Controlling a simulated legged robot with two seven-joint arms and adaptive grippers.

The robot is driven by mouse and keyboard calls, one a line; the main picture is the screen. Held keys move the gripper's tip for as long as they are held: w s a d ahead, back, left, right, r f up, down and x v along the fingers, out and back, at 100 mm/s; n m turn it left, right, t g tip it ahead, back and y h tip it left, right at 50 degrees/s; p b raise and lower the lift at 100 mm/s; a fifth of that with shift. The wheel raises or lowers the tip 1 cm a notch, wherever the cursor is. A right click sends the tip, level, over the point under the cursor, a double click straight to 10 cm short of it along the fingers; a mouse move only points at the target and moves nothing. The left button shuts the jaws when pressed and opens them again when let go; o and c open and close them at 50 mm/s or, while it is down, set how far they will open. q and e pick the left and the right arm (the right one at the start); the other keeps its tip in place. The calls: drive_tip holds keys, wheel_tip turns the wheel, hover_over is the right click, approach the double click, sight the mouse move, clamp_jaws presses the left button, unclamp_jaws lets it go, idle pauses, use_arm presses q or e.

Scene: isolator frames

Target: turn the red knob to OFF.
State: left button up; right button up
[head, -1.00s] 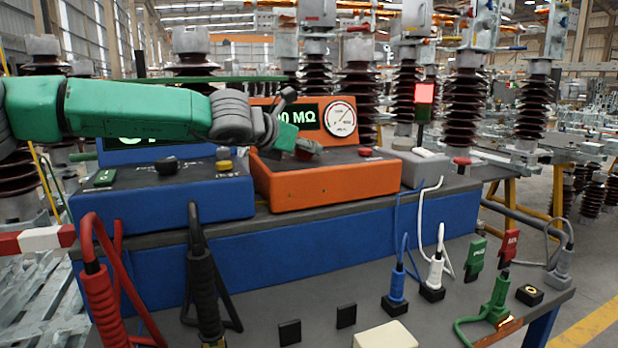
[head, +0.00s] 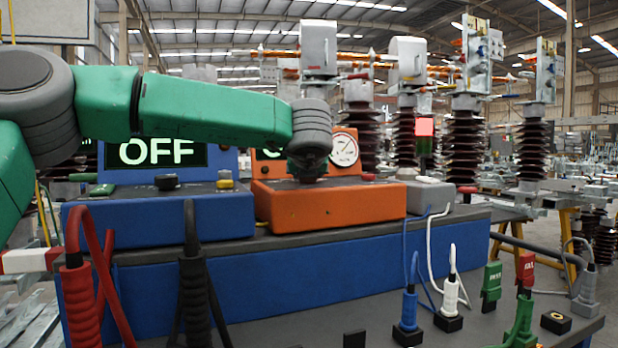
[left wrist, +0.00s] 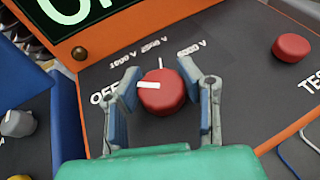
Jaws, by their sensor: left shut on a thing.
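The red knob (left wrist: 165,98) sits on the dark sloped panel of the orange box (head: 325,207). Its white pointer mark points left, toward the printed OFF label (left wrist: 103,96). My left gripper (left wrist: 168,78) has one finger on each side of the knob and is shut on it. In the head view my left gripper (head: 308,172) is over the orange box and hides the knob. The orange box's display (left wrist: 72,10) shows part of a large "O"; the rest is cut off or hidden. My right gripper is not in view.
Left of the orange box stands a blue box (head: 160,215) whose display reads OFF. A second red button (left wrist: 292,46) is right of the knob. A red-lit lamp (head: 425,128) stands behind. Cables and plugs are on the lower bench (head: 300,333).

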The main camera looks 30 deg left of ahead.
use_arm(q)
drive_tip(key=shift+d+f+n+g+y, duration=0.1)
drive_tip(key=shift+f+n+g+y, duration=0.3)
drive_tip(key=shift+f+n+y, duration=0.15)
drive_tip(key=shift+s+r+n, duration=0.1)
drive_tip(key=shift+r+n, duration=0.05)
drive_tip(key=shift+n, duration=0.1)
drive_tip(key=o, duration=1.1)
drive_tip(key=shift+o, duration=0.7)
drive_tip(key=shift+r, duration=0.2)
drive_tip(key=shift+s+d+r, duration=0.2)
drive_tip(key=shift+s+r, duration=0.05)
drive_tip(key=v, duration=1.1)
drive_tip(key=shift+d+f, duration=0.15)
drive_tip(key=shift+d, duration=0.05)
